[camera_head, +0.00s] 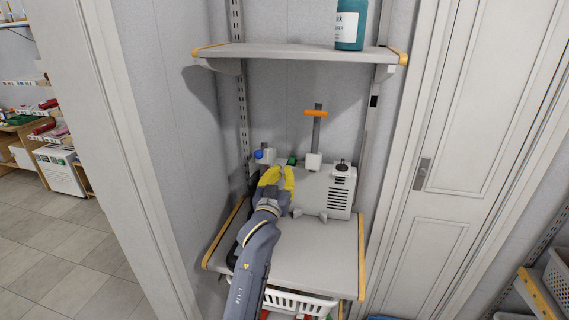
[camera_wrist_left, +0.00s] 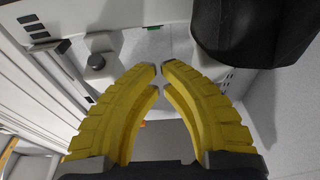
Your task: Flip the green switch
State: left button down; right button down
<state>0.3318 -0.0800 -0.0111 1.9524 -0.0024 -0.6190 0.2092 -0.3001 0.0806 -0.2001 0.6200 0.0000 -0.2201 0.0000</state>
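The small green switch (camera_head: 291,160) sits on the grey-white machine (camera_head: 325,186), near its back left corner, in the head view. My left gripper (camera_head: 280,169) is over the machine's left part, its yellow fingertips just in front of and below the switch in the picture. The wrist view shows the fingers (camera_wrist_left: 159,68) curved in, with their tips nearly meeting and nothing held between them. A small green patch (camera_wrist_left: 152,27) beyond the tips may be the switch. I cannot tell whether the gripper touches it. My right gripper is not in view.
An orange-topped lever (camera_head: 316,113) and a dark knob (camera_head: 342,165) stand on the machine. A blue knob (camera_head: 259,154) is left of the switch. An upper shelf (camera_head: 290,52) with a teal bottle (camera_head: 350,25) hangs above. The lower shelf's front (camera_head: 310,270) is bare.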

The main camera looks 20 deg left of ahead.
pick_arm(q)
jog(key=shift+s+f, duration=0.35)
jog(key=shift+s, duration=0.35)
